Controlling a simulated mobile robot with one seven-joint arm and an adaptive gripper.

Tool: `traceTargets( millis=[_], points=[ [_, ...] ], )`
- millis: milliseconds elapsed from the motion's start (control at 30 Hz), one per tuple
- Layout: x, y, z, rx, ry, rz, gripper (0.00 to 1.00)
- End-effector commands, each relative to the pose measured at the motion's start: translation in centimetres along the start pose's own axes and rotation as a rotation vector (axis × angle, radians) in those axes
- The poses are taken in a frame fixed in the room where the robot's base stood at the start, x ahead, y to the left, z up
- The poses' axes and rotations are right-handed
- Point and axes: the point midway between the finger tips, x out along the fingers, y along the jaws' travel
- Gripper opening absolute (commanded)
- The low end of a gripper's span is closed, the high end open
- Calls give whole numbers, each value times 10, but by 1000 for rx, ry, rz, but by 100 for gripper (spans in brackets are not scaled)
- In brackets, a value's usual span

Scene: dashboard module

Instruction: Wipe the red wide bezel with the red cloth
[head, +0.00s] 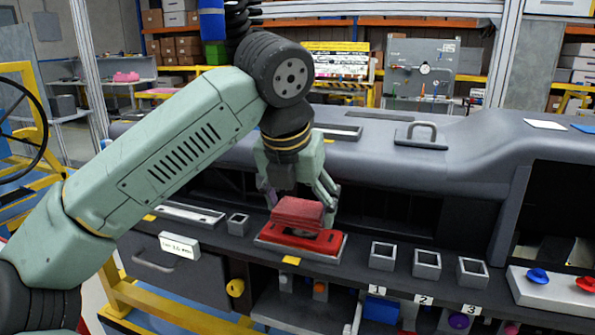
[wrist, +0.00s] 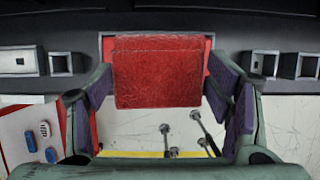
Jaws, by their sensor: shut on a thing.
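The red cloth (head: 298,213) is a thick folded pad, held between the fingers of my gripper (head: 300,197). It also shows large in the wrist view (wrist: 158,72), between the two purple-padded fingers. The red wide bezel (head: 324,244) lies on the dashboard ledge directly below the cloth. The cloth's lower side is at or just above the bezel; I cannot tell whether they touch. In the wrist view the cloth hides most of the bezel, and only red strips of it (wrist: 209,48) show at the sides.
Several small square grey bezels (head: 382,256) stand on the ledge to the right, and one (head: 238,224) to the left. A long silver bezel (head: 190,214) lies further left. The dashboard (head: 470,165) rises behind. A white panel with knobs (head: 550,294) is at far right.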

Motion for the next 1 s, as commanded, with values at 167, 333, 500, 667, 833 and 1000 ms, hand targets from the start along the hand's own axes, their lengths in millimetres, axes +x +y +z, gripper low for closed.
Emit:
traceTargets(
  millis=[167,333,500,667,833,1000],
  points=[
    [-19,-2,9,6,-2,-1,47],
    [-33,-3,16,10,-2,-4,47],
    [-41,-4,20,15,-2,-6,47],
    [-41,-5,20,16,-1,-6,47],
    [-41,-5,20,16,-2,-6,47],
    [-41,-5,20,16,-2,-6,47]
  ],
)
